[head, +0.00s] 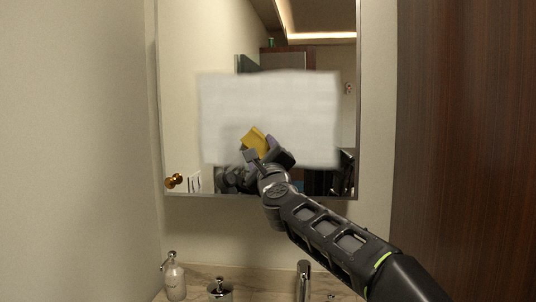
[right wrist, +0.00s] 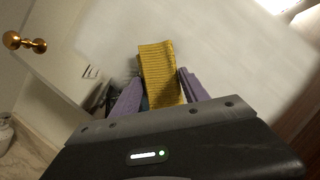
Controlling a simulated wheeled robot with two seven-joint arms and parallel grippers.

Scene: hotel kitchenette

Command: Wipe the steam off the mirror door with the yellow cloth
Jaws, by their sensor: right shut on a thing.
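The mirror door (head: 190,120) hangs on the wall, with a brass knob (head: 174,181) at its lower left. A pale, whitish steam patch (head: 270,100) covers the middle of the glass. My right gripper (head: 264,152) is shut on the yellow cloth (head: 254,139) in front of the lower middle of the patch. In the right wrist view the folded, ribbed cloth (right wrist: 160,72) stands up between the purple-lined fingers. Whether the cloth touches the glass I cannot tell. My left gripper is not in view.
Below the mirror is a counter with a soap bottle (head: 174,277), a dark lidded jar (head: 220,290) and a faucet (head: 304,280). A dark wood panel (head: 465,130) stands at the right. The space before the mirror's left side is free.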

